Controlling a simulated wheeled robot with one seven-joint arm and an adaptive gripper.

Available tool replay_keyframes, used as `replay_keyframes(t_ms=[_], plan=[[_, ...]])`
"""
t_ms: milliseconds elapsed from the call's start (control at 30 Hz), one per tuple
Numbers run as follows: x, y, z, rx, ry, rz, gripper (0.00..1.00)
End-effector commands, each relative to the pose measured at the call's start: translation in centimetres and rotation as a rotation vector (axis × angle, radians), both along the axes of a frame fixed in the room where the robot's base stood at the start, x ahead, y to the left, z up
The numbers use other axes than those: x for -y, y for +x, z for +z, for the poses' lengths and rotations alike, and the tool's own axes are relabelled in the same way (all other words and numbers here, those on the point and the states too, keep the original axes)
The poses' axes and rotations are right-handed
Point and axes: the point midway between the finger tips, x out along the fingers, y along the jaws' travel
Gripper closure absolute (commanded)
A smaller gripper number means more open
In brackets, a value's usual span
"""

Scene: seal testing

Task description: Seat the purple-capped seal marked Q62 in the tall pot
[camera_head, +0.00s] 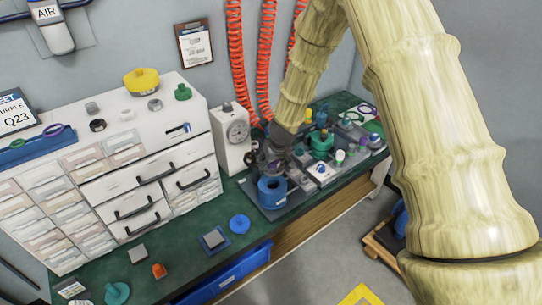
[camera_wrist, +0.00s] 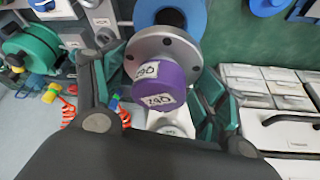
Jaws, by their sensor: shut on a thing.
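The seal has a purple cap (camera_wrist: 158,88) and a grey flange disc (camera_wrist: 150,47) with bolt holes. Its white label is upside down in the wrist view and looks like Q62. My gripper (camera_wrist: 160,96) is shut on the seal, with a dark green-padded finger on each side of the cap. In the head view my gripper (camera_head: 276,148) is just above a blue pot (camera_head: 272,192) on a dark plate. In the wrist view the pot's blue rim (camera_wrist: 192,14) shows behind the flange, partly hidden. I cannot tell whether flange and pot touch.
A white gauge box (camera_head: 233,138) stands close left of the pot, beside a white drawer cabinet (camera_head: 140,185). Right of the pot are a green pot (camera_head: 321,143) and several small fittings. A blue disc (camera_head: 239,224) lies on the green bench. Red coiled hoses (camera_head: 236,60) hang behind.

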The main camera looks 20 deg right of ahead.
Motion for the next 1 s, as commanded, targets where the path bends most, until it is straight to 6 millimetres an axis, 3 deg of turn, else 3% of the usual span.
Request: replay_keyframes(t_ms=[267, 1000], plan=[[0.0, 0.2, -0.5, 0.002, 0.001, 0.001, 0.68], [0.0, 0.2, -4.7, 0.002, 0.001, -0.001, 0.68]])
